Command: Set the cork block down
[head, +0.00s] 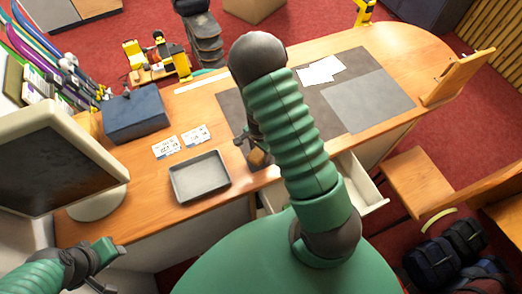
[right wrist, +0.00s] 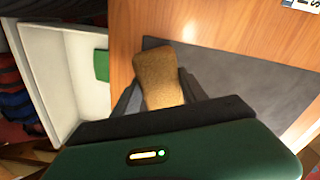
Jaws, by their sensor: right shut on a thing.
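The cork block (right wrist: 158,72) is a light brown piece between the two dark fingers of my right gripper (right wrist: 160,92) in the right wrist view. The gripper is shut on it. In the head view the block (head: 257,158) shows small beside my right forearm, near the desk's front edge. My right gripper (head: 250,145) is mostly hidden behind that arm. From these views I cannot tell whether the block touches the desk. My left gripper (head: 108,262) is at the lower left in the head view, off the desk's front; its fingers are unclear.
The wooden desk (head: 222,120) bears a dark grey mat (head: 235,105), a grey tray (head: 199,178), printed cards (head: 166,147), a blue-grey box (head: 136,114) and a monitor (head: 62,160). A white drawer (head: 357,184) stands open below the front edge. Bare wood lies around the tray.

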